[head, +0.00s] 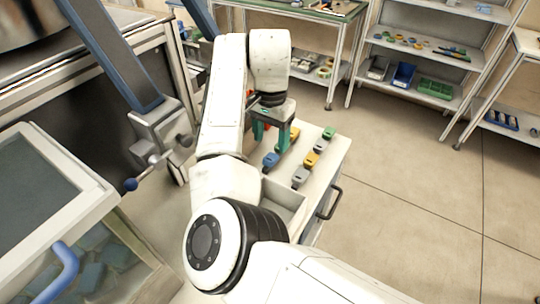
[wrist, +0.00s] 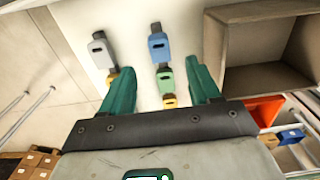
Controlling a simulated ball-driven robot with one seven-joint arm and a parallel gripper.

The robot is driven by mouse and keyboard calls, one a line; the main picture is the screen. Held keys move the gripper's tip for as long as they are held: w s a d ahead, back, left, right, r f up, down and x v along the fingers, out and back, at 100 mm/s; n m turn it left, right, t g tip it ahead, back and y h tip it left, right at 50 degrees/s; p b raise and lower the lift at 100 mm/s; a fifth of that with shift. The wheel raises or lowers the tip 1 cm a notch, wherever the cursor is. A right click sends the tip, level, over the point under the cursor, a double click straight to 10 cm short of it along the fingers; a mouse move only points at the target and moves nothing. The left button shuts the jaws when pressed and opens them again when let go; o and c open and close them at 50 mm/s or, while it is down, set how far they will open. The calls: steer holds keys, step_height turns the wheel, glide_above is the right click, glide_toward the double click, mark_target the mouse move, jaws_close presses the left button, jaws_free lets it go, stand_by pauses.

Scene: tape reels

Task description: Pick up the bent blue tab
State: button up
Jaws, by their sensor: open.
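A blue tab (head: 270,160) lies on the white cart top, at the near end of the left row. It also shows in the wrist view (wrist: 158,47), with a dark stem at its upper end. I cannot tell from these views which one is bent. My gripper (head: 270,145) is open and empty, with its green fingers pointing down over the left row. In the wrist view the gripper (wrist: 160,78) spans the column with a green tab (wrist: 165,78) and a yellow tab (wrist: 168,102); the blue tab is beyond the fingertips.
A grey tab (head: 301,176), a yellow tab (head: 311,159) and a green tab (head: 328,132) lie in the right row. An open compartment (head: 285,198) is at the cart's near end. Shelves (head: 425,50) stand behind, and open floor (head: 410,190) lies to the right.

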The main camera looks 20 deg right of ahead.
mark_target(272, 156)
steer(key=shift+w+d+f+p, duration=0.15)
steer(key=shift+f+p, duration=0.15)
steer(key=shift+f, duration=1.25)
steer(key=shift+w+d+f+p, duration=0.15)
steer(key=shift+f+p, duration=0.15)
steer(key=shift+f, duration=1.2)
steer(key=shift+s, duration=0.15)
steer(key=c, duration=1.1)
steer(key=shift+r, duration=0.1)
